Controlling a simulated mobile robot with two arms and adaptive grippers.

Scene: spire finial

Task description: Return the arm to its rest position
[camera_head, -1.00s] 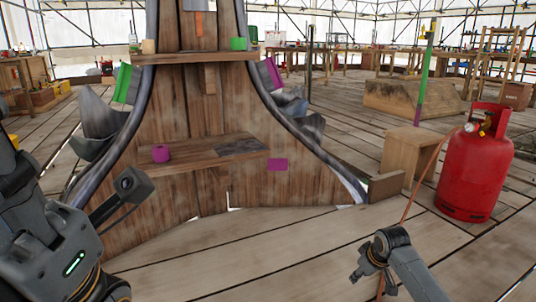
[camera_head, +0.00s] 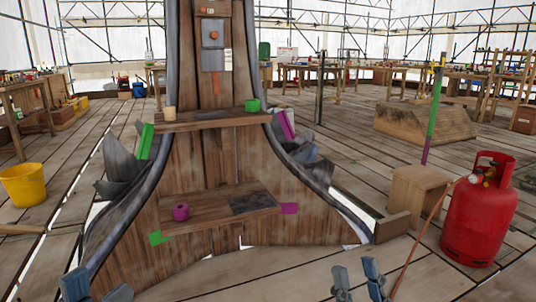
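My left gripper (camera_head: 97,289) shows at the bottom left edge, in front of the foot of the wooden spire (camera_head: 205,160). Its two grey-blue fingers stand apart with nothing visible between them. My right gripper (camera_head: 358,280) is at the bottom, right of centre, above the plank floor. Its two fingers are also apart and nothing shows between them. Both grippers are cut off by the lower edge, and the rest of both arms is out of view. Neither gripper visibly touches the spire.
Floor before the spire is clear.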

